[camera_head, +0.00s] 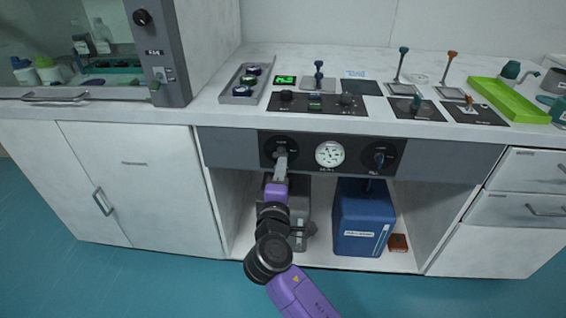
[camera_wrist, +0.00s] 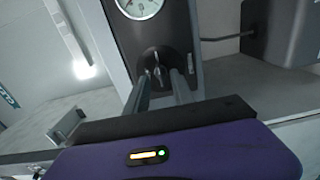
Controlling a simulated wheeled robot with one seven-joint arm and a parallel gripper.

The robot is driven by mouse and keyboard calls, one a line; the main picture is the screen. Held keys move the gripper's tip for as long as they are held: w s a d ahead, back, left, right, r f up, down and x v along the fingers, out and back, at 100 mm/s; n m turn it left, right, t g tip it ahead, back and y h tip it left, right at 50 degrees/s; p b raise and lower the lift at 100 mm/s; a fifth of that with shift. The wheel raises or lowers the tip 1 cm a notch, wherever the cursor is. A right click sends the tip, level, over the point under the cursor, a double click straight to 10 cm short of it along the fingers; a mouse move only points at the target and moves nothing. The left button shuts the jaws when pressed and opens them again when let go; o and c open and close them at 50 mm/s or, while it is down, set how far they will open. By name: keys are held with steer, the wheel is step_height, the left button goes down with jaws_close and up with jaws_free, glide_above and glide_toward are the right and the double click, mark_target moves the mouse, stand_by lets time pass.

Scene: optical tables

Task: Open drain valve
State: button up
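The grey front panel holds a left round black valve plate (camera_head: 269,141), a white gauge (camera_head: 330,154) and a right dark valve (camera_head: 380,157). Their labels are too small to read, so I cannot tell which is the drain valve. My gripper (camera_head: 280,155) is in front of the left valve and hides part of it. In the wrist view, a small metal valve handle (camera_wrist: 157,70) on a black round plate shows between the tips of my gripper (camera_wrist: 162,88). The fingers are apart, one on each side of it. I cannot tell whether they touch it.
Below the panel is an open bay with a grey container (camera_head: 299,215), partly behind my arm, a blue canister (camera_head: 361,222) and a small brown block (camera_head: 398,243). White cabinets flank it. Above, the worktop carries a grey tray (camera_head: 243,84), a green tray (camera_head: 508,100) and upright levers (camera_head: 401,65).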

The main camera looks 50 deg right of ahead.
steer(key=v, duration=0.3)
steer(key=shift+s+a, duration=0.15)
steer(key=shift+s, duration=0.05)
stand_by(0.4)
steer(key=w+a+t+y, duration=0.2)
steer(key=w+a+t, duration=0.1)
steer(key=s+a+f+m+t+y, duration=0.1)
steer(key=s+a+f+t+y, duration=0.25)
steer(key=s+a+y, duration=0.8)
steer(key=s+a+m+g, duration=0.1)
steer(key=s+a+m, duration=0.15)
steer(key=s, duration=1.05)
steer(key=s+a+m+g, duration=0.2)
steer(key=s+m, duration=0.2)
steer(key=s, duration=0.8)
step_height(320, 180, up, 18)
steer(key=p, duration=1.8)
steer(key=shift+s+r+y+p, duration=0.2)
steer(key=shift+r+y+p, duration=0.05)
steer(key=shift+y+p, duration=0.1)
